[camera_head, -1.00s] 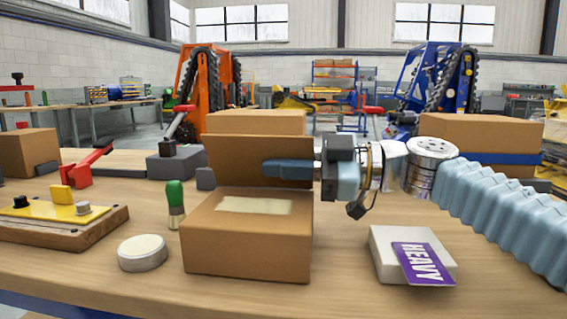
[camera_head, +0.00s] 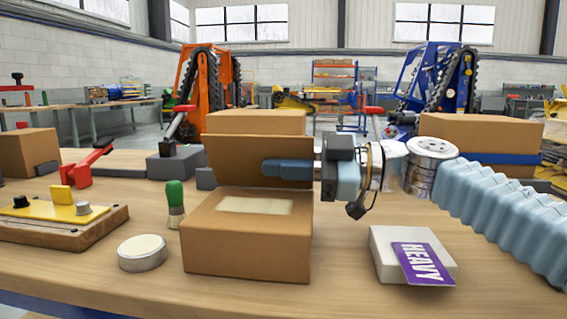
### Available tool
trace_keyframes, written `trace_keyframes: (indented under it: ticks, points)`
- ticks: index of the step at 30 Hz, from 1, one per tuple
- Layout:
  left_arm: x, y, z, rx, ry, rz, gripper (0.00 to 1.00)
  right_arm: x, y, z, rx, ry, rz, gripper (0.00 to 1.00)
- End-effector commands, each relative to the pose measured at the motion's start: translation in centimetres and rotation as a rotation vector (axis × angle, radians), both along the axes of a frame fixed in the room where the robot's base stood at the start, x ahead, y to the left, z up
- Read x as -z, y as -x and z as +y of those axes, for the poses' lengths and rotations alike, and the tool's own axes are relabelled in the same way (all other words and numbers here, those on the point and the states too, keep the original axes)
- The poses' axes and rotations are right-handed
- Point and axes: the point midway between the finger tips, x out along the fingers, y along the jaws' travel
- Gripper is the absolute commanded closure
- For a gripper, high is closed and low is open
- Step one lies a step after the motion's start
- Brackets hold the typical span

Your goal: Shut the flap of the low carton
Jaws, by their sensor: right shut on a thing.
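The low carton (camera_head: 246,250) stands on the workbench in the middle of the view. A pale patch shows on its top. Its flap (camera_head: 232,160) stands up, nearly vertical, at the carton's far edge. My right gripper (camera_head: 290,169) reaches in from the right, its blue-grey fingers lying across the near face of the flap toward its right side. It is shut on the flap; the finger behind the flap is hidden. My left gripper is not in view.
A green-handled brush (camera_head: 175,205) and a round white-topped tin (camera_head: 142,252) stand left of the carton. A white block with a purple HEAVY card (camera_head: 421,264) lies to the right. A yellow-plated wooden fixture (camera_head: 60,222) is at far left. Larger cartons (camera_head: 480,130) stand behind.

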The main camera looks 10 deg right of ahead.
Motion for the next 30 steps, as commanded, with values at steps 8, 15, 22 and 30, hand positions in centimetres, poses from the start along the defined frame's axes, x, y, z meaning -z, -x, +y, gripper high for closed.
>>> trace_keyframes:
  ticks: [8, 15, 22, 30]
  points:
    - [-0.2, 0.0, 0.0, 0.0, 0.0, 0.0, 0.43, 0.1, 0.2, -0.1, 0.003, 0.015, -0.045, 1.0]
    - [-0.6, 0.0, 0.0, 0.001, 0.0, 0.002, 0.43, 0.6, 0.8, 0.1, 0.004, 0.061, -0.184, 1.0]
    - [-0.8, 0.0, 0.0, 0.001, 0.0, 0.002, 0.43, 1.4, 1.4, 0.3, 0.004, 0.116, -0.351, 1.0]
    - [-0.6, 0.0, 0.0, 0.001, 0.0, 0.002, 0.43, 2.2, 1.9, 0.5, 0.002, 0.165, -0.505, 1.0]
